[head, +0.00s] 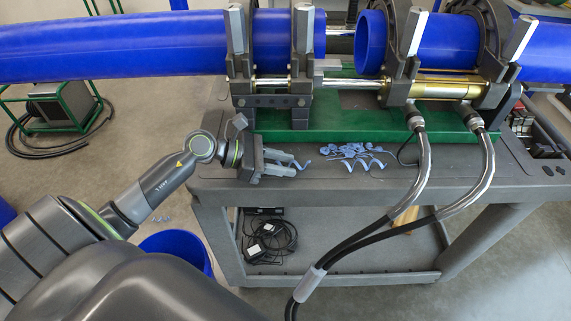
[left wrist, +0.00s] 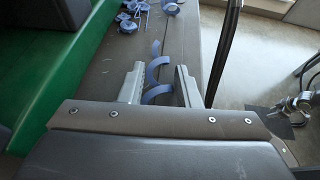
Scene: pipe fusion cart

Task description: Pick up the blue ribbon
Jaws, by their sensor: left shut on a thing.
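My left gripper (head: 290,164) is low over the left part of the grey cart top, its fingers pointing right. It is shut on a curled light-blue ribbon (head: 303,164), whose free end sticks out past the fingertips. In the left wrist view the ribbon (left wrist: 157,72) curls up between and beyond the two fingers (left wrist: 160,88). Whether the ribbon still touches the cart top is hard to tell. More blue ribbons (head: 362,153) lie in a loose pile to the right; several also show at the top of the left wrist view (left wrist: 135,15). My right gripper is not in view.
The green machine base (head: 350,122) with its clamps and blue pipes (head: 150,45) stands behind the ribbons. Two hoses (head: 424,165) hang down over the cart's front at the right. A blue bin (head: 178,247) stands on the floor left of the cart (head: 450,185).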

